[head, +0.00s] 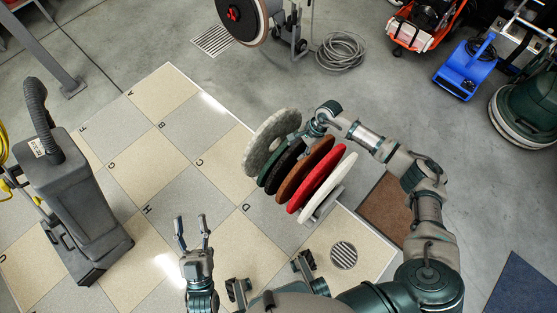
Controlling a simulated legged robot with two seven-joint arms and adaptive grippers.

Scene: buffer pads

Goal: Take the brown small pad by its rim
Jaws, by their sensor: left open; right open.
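The brown pad (304,170) stands on edge in a row of round pads, between a black pad (284,166) and a red pad (318,182). My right gripper (310,134) is at the upper end of the row, close to the upper rims of the black and brown pads. Its fingers are partly hidden, and I cannot tell whether they touch a rim. It is open. My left gripper (193,234) is open and empty over the tiled platform, left of the row and apart from it.
The row also has a thick grey pad (264,140), a green pad (272,167) and a white pad (329,188). A dark grey machine (85,205) stands on the tiled platform (160,140) at left. A coiled hose (341,51) lies on the floor behind.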

